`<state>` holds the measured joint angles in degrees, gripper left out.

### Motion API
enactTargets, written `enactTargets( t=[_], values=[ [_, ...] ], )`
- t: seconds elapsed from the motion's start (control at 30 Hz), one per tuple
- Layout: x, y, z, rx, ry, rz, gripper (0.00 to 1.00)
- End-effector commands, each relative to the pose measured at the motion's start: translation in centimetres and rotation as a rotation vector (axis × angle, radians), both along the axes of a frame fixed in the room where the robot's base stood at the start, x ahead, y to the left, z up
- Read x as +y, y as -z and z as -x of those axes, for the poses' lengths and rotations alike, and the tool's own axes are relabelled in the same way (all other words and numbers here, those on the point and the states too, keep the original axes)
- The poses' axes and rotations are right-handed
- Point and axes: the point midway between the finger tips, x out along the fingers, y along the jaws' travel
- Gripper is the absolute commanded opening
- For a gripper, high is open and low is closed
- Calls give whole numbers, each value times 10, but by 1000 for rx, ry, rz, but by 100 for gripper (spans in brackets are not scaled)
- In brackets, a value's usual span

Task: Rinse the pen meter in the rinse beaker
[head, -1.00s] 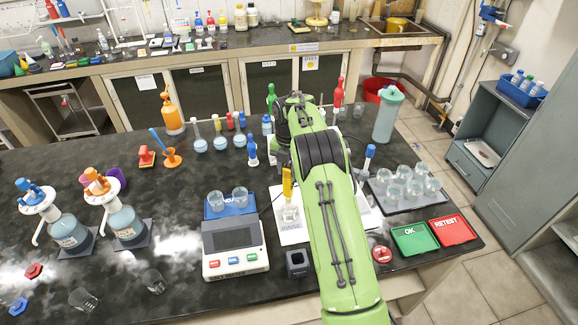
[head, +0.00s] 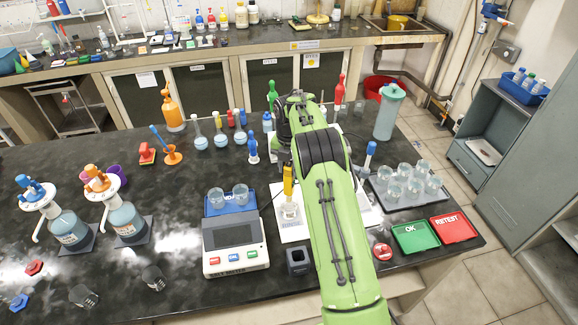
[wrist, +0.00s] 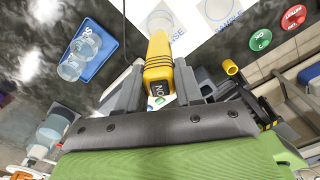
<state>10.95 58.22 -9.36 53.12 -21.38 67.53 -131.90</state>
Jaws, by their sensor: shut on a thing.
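The yellow pen meter (head: 288,179) is upright, with its lower end at the rinse beaker (head: 289,211), a small clear glass on a white mat. I cannot tell how deep the tip sits in it. In the wrist view my gripper (wrist: 160,84) is shut on the yellow body of the pen meter (wrist: 157,59), one finger on each side. The rinse beaker (wrist: 160,22) shows beyond the pen's far end, partly hidden by it. In the head view my green arm hides my gripper's fingers.
A meter box (head: 235,245) and a blue tray (head: 232,205) with two beakers stand left of the rinse beaker. A dark square holder (head: 299,260) stands in front. A grey tray of several beakers (head: 405,200), a green OK tray (head: 415,236) and a red RETEST tray (head: 456,229) lie right.

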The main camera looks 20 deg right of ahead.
Motion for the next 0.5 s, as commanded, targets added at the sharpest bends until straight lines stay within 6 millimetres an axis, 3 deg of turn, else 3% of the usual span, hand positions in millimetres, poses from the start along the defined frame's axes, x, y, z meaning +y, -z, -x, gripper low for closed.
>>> enactTargets(
  t=[0.5],
  values=[
    [0, 17, 0, 1, 2, 1, 0]
  ],
)
